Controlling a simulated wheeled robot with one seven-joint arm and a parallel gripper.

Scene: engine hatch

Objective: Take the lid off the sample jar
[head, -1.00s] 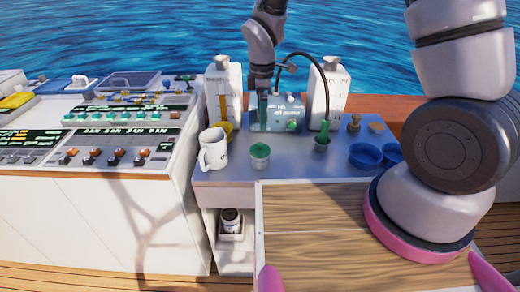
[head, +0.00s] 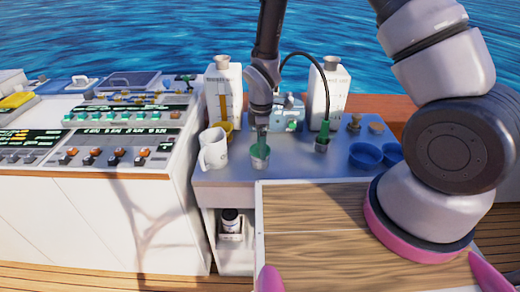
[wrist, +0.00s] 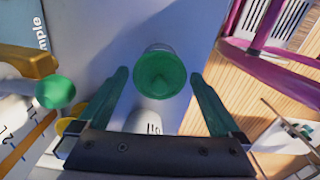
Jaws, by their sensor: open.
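The sample jar (head: 260,164) is a small pale jar with a green lid, upright on the grey counter near its front edge. My gripper (head: 261,143) is directly over it, pointing down, with its lower end overlapping the lid in the head view. In the wrist view the round green lid (wrist: 160,73) shows from above, between the two green fingers of my open gripper (wrist: 160,76). I see a gap on each side of the lid. I cannot tell whether the fingertips are below the lid's rim.
A white mug (head: 213,150) stands just left of the jar. Two white bottles, one at left (head: 224,95) and one at right (head: 328,98), stand behind. A green-based cup with a black hose (head: 322,143) and blue bowls (head: 365,155) are to the right.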

